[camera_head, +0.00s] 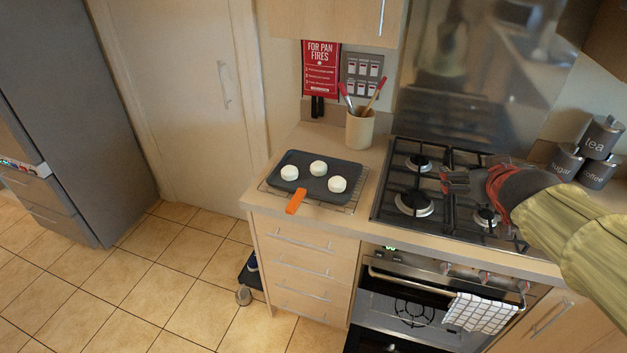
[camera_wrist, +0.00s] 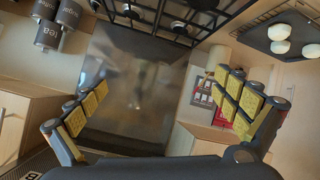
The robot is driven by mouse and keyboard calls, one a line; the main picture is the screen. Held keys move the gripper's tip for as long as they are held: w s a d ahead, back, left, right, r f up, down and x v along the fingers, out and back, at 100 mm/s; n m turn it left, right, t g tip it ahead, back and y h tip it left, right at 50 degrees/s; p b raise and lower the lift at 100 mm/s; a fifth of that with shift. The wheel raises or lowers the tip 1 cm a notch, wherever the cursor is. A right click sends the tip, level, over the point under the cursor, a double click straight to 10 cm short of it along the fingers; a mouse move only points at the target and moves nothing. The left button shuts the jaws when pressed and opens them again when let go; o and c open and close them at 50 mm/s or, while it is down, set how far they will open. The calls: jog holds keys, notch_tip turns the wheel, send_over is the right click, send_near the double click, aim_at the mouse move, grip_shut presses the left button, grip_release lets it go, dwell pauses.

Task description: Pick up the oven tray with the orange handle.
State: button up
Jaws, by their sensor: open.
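The dark oven tray (camera_head: 308,184) with an orange handle (camera_head: 296,201) lies on a wire rack on the counter left of the hob. Three round white pieces (camera_head: 318,168) sit on it. The handle points toward the counter's front edge. Part of the tray (camera_wrist: 267,38) also shows at the upper right of the wrist view; the handle is not seen there. My gripper (camera_head: 449,183) is over the hob, right of the tray and apart from it. In the wrist view its two padded fingers (camera_wrist: 160,118) are spread wide with nothing between them.
The gas hob (camera_head: 436,190) lies between my arm and the tray. A utensil pot (camera_head: 359,129) stands behind the tray. Dark canisters (camera_head: 598,150) stand at the back right. The oven (camera_head: 420,300) below appears open, with a checked towel (camera_head: 484,313) hanging. Tiled floor is clear at left.

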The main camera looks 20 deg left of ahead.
jog(key=w+a+f+n+y, duration=0.2)
jog(key=w+a+y, duration=0.1)
jog(key=w+a, duration=0.3)
jog(key=w+a+f+n+g+y+p, duration=0.1)
jog(key=w+a+f+n+y, duration=0.15)
jog(key=a, duration=0.55)
jog(key=w+a+f+n+y, duration=0.1)
jog(key=w+a+n+y, duration=0.2)
jog(key=w+a, duration=0.35)
jog(key=n+g+y+p, duration=0.1)
jog(key=n+g+y, duration=0.45)
jog(key=g, duration=0.55)
send_near(302, 200)
jog(key=a, duration=0.4)
jog(key=shift+f+n+h, duration=0.25)
jog(key=shift+n+h, duration=0.05)
jog(key=shift+s+a+f, duration=0.1)
jog(key=shift+a+f, duration=0.1)
jog(key=shift+a, duration=0.05)
jog(key=b+x, duration=0.3)
jog(key=x, duration=0.3)
jog(key=shift+a+f, duration=0.15)
jog(key=shift+f, duration=0.05)
jog(key=shift+a, duration=0.35)
